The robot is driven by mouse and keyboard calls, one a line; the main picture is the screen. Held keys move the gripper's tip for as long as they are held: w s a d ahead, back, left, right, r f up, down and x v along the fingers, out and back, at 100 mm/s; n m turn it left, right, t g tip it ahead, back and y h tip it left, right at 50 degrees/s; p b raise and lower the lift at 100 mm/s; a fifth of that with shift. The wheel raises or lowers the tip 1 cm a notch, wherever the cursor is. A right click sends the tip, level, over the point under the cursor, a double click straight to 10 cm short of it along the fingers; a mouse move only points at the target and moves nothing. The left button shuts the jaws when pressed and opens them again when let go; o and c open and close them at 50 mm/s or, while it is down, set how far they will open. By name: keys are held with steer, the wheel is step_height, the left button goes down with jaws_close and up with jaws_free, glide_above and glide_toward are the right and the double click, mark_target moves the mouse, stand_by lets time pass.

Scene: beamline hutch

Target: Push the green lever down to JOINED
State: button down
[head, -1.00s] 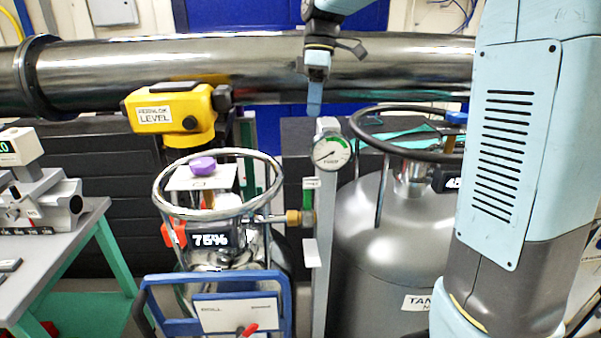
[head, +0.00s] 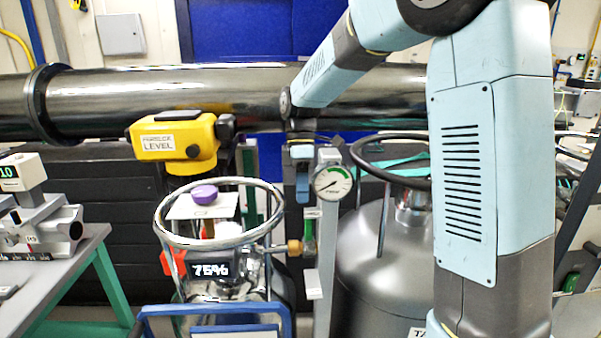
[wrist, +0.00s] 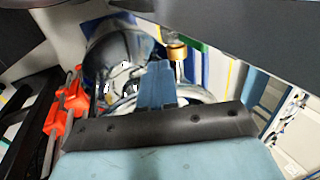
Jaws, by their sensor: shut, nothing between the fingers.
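The green lever (head: 309,234) is a narrow upright piece on the grey post, below the round gauge (head: 332,183) and between two small white plates. A brass fitting (head: 295,247) is just left of it. My gripper (head: 303,196) points down with its blue fingers together, left of the gauge and above the lever, apart from it in the head view. In the wrist view the shut fingers (wrist: 157,85) reach toward the brass fitting (wrist: 177,52), with a bit of green (wrist: 196,45) beside it. I cannot read JOINED on either plate.
A steel vessel with a ring rim (head: 160,222) and a 75% display stands left of the post. A grey tank (head: 375,265) stands close on the right. A large dark pipe (head: 180,95) crosses behind, with a yellow level (head: 175,140) in front of it.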

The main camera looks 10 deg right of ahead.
glide_toward(309, 237)
steer(key=shift+a+f, duration=0.25)
steer(key=shift+f, duration=0.35)
steer(key=shift+a+f, duration=0.25)
steer(key=shift+f, duration=0.35)
steer(key=shift+s, duration=0.1)
steer(key=shift+s+r, duration=0.2)
steer(key=shift+s, duration=0.5)
steer(key=shift+w, duration=0.15)
